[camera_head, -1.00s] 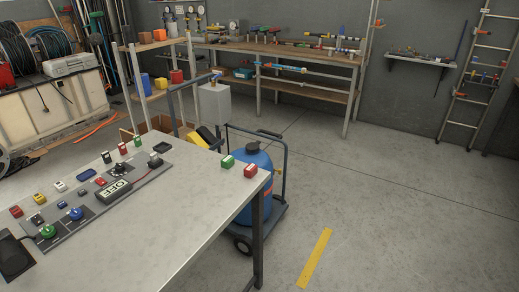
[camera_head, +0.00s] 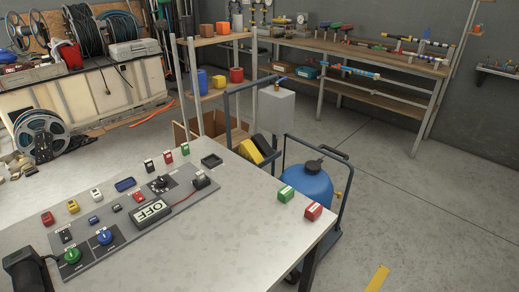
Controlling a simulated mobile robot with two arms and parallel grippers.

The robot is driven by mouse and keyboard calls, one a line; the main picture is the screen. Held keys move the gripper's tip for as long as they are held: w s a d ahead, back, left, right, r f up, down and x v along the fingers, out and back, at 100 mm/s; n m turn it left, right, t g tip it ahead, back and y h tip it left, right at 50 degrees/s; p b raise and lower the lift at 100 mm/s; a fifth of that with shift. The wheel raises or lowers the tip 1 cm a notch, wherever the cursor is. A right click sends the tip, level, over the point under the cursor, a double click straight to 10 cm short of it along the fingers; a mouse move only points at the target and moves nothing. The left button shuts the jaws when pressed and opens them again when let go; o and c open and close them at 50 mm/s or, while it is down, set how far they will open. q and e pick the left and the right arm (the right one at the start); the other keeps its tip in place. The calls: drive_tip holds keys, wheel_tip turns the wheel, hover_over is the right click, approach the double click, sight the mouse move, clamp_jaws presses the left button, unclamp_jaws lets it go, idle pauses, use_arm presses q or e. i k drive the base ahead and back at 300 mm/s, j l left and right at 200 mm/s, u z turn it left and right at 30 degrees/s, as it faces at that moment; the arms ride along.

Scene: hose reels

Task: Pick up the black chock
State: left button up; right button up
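A black block (camera_head: 263,144), which looks like the black chock, sits against a yellow block (camera_head: 250,152) behind the far edge of the grey table. Both are tilted and partly hidden by the blue-grey frame of a cart, and I cannot make out their full shape. They are near an open cardboard box on the floor.
The grey table (camera_head: 190,250) fills the foreground, with a switch panel (camera_head: 130,222) and several small coloured blocks. A cart with a blue tank (camera_head: 306,186) stands beyond its right corner. A shelf rack (camera_head: 215,110) stands behind. Floor is clear at right.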

sight(261, 144)
drive_tip(key=i+l+u, duration=0.1)
drive_tip(key=u, duration=1.25)
drive_tip(key=l+u, duration=0.3)
drive_tip(key=l, duration=0.15)
drive_tip(key=k+l+u, duration=0.15)
drive_tip(key=l+u, duration=0.15)
drive_tip(key=k+l+u, duration=0.1)
drive_tip(key=l+u, duration=0.15)
drive_tip(key=l, duration=0.25)
drive_tip(key=k+l+u, duration=0.4)
drive_tip(key=l+u, duration=0.2)
drive_tip(key=l, duration=0.15)
drive_tip(key=k+l+u, duration=0.3)
drive_tip(key=i, duration=0.1)
